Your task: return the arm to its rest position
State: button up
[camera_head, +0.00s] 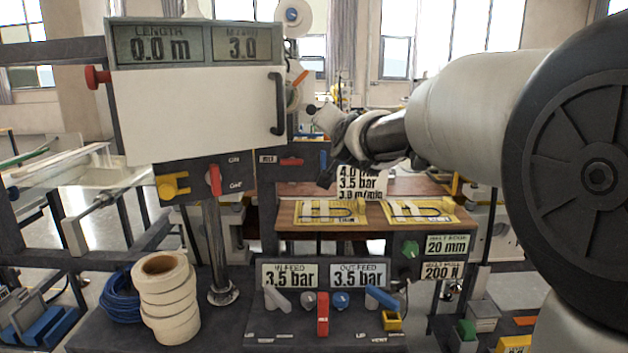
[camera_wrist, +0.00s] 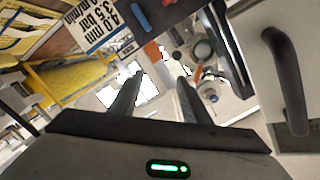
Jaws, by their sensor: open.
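My arm comes in from the right in the head view, and my gripper (camera_head: 322,145) is in the middle of the picture, pointing left and down. It hangs in the air in front of the machine, right of the white cabinet door (camera_head: 195,115) and above the wooden shelf. In the wrist view my gripper (camera_wrist: 160,84) shows two dark fingers apart, with nothing between them. The black door handle (camera_head: 277,103) is to the left of the gripper in the head view; it also shows at the right of the wrist view (camera_wrist: 287,80).
A control panel (camera_head: 325,318) with levers and knobs is below. The wooden shelf (camera_head: 290,222) holds two yellow-marked plates. A stack of cream rolls (camera_head: 166,300) and a blue coil (camera_head: 120,297) stand at the lower left. A red knob (camera_head: 97,77) sticks out left of the display.

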jog(key=s+d+f+n+g, duration=0.3)
jog(key=s+f, duration=0.4)
jog(key=s, duration=0.6)
jog(key=s+d+f+n+g+h, duration=0.1)
jog(key=s+d+f+n+g, duration=0.2)
jog(key=s+f, duration=0.75)
jog(key=s+d+f+n+g, duration=0.1)
jog(key=s+d+f+g, duration=0.3)
jog(key=s, duration=1.3)
notch_tip(320, 180, up, 15)
jog(key=a+g+p, duration=0.1)
jog(key=p, duration=1.4)
jog(key=shift+w+a+r, duration=0.15)
jog(key=shift+w+r, duration=0.05)
jog(key=shift+w, duration=0.05)
